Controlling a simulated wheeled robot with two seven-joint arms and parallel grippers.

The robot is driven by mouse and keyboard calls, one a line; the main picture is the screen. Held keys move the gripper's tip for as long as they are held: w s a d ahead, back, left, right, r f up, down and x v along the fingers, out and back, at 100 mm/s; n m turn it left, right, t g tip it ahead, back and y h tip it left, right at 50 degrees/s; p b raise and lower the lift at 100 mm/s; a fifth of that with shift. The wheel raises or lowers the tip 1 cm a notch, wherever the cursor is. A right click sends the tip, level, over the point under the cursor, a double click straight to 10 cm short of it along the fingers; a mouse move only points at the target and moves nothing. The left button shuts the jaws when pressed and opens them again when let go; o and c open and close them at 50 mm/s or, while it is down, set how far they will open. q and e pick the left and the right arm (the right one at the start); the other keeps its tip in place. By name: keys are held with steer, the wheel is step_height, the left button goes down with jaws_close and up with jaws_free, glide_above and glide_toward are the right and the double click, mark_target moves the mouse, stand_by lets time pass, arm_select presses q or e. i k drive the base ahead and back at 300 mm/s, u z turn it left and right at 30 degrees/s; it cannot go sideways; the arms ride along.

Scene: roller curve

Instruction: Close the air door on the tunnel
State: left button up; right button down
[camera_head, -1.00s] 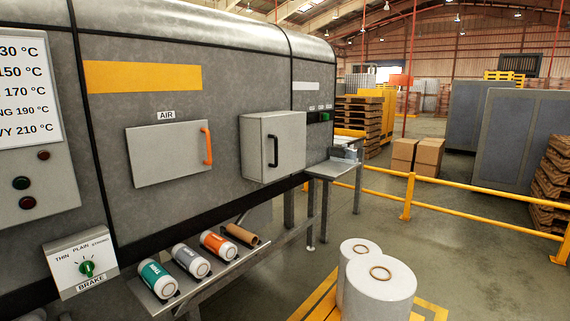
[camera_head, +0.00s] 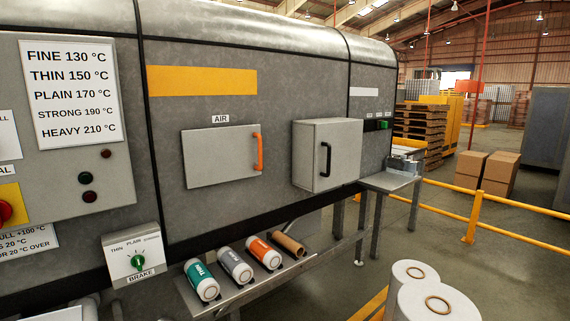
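The air door (camera_head: 215,157) is a flat grey panel on the tunnel's side (camera_head: 290,80), under a small AIR label (camera_head: 220,119). It has an orange vertical handle (camera_head: 258,152) at its right edge. The panel looks slightly tilted against the wall; I cannot tell for sure whether it stands ajar. To its right, a grey box (camera_head: 326,155) with a black handle (camera_head: 325,160) juts out from the tunnel. Neither of my grippers is in view.
Below the doors is a shelf (camera_head: 235,296) with teal, grey and orange rolls and a brown tube. A BRAKE dial box (camera_head: 132,256) and a control panel are at left. White rolls (camera_head: 438,302) stand at lower right. A yellow rail (camera_head: 520,234) bounds the open floor.

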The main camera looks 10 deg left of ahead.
mark_target(212, 156)
steer(key=u, duration=0.15)
steer(key=i, duration=0.85)
steer(key=u, duration=0.95)
steer(key=i, duration=0.5)
steer(key=u, duration=0.5)
